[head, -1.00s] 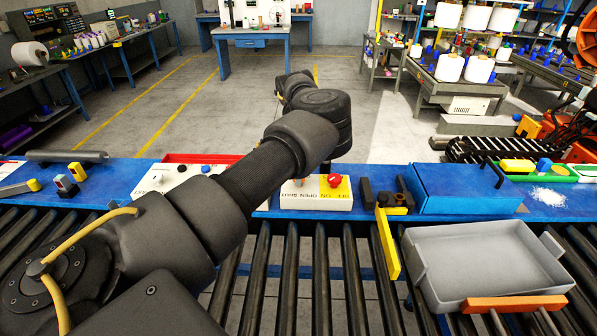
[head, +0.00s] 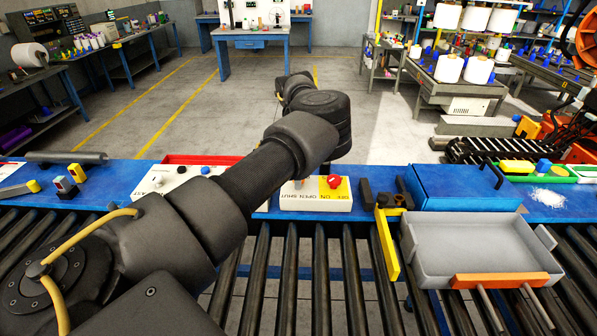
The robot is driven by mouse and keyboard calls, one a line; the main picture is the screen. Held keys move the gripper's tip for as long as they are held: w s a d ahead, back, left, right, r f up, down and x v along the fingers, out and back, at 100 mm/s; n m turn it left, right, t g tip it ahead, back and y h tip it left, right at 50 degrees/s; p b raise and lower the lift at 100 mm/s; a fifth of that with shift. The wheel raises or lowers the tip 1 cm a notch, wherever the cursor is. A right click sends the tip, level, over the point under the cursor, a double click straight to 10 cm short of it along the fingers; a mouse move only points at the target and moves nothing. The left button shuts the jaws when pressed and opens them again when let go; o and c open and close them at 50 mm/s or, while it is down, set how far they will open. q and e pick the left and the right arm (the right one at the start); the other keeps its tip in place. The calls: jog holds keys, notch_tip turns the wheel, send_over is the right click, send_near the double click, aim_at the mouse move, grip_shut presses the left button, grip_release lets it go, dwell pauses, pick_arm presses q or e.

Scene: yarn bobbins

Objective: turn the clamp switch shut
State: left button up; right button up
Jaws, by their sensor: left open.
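A white switch box (head: 316,196) with a yellow right end stands on the blue bench edge, lettered OFF, ON, OPEN and SHUT, upside down to me. A red knob (head: 334,182) sits on its top. A small orange-tan part (head: 300,183) shows beside it, partly hidden by my left arm, so its position cannot be read. My right gripper is not in view.
A grey tray (head: 480,276) with an orange handle (head: 500,281) sits on the rollers at right, near a yellow bracket (head: 387,248). A blue box (head: 465,187) stands behind it. A white panel (head: 150,182) lies left of my arm.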

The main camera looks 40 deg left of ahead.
pick_arm(q)
notch_tip(320, 180, up, 11)
jog(key=b, duration=0.2)
jog(key=shift+b, duration=0.3)
jog(key=shift+f, duration=0.1)
dwell(0.3)
